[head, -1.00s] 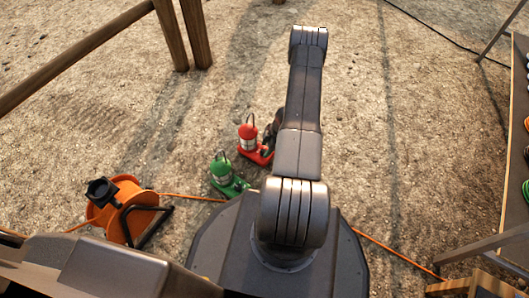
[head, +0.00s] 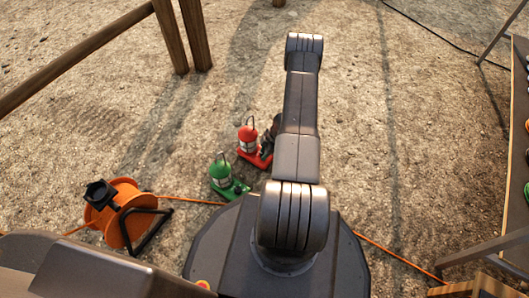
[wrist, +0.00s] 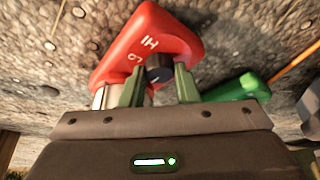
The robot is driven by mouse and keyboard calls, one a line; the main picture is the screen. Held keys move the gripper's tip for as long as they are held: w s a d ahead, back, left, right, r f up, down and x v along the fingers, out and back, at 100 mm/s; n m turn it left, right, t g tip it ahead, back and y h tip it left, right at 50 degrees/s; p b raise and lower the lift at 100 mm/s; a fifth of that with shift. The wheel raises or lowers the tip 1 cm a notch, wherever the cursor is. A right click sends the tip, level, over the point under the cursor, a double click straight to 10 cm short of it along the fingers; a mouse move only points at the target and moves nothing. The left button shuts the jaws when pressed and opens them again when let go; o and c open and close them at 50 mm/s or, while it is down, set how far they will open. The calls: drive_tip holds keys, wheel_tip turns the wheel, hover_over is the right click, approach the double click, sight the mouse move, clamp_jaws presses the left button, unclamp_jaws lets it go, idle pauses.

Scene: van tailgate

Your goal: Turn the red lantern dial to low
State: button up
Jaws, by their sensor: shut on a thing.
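The red lantern (head: 247,138) stands on the ground left of my arm in the head view, beside a green lantern (head: 221,174). In the wrist view its red base (wrist: 150,38) shows the marks HI and LO. The black dial (wrist: 159,68) sits on this base, close to LO. My gripper (wrist: 158,80) is shut on the dial, with a finger on each side of it. Which mark the dial points to is too small to tell. In the head view my arm hides most of the gripper.
The green lantern's base (wrist: 240,88) is close to the right of my gripper in the wrist view. An orange cable reel (head: 122,212) stands at left, its cable running along the ground. A wooden fence (head: 90,50) is at upper left, a table (head: 513,190) at right.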

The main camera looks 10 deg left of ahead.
drive_tip(key=shift+m, duration=0.3)
drive_tip(key=m, duration=0.2)
drive_tip(key=m+t+b, duration=0.1)
drive_tip(key=m+t, duration=0.1)
drive_tip(key=m, duration=0.1)
drive_tip(key=shift+s+m+b, duration=0.25)
drive_tip(key=shift+m+b, duration=0.05)
drive_tip(key=m+t, duration=0.1)
drive_tip(key=m, duration=0.2)
drive_tip(key=m+t, duration=0.1)
drive_tip(key=m, duration=0.1)
drive_tip(key=shift+s+m+h, duration=0.1)
drive_tip(key=shift+m+h, duration=0.3)
drive_tip(key=shift+t, duration=0.3)
drive_tip(key=shift+a, duration=0.1)
drive_tip(key=o, duration=1)
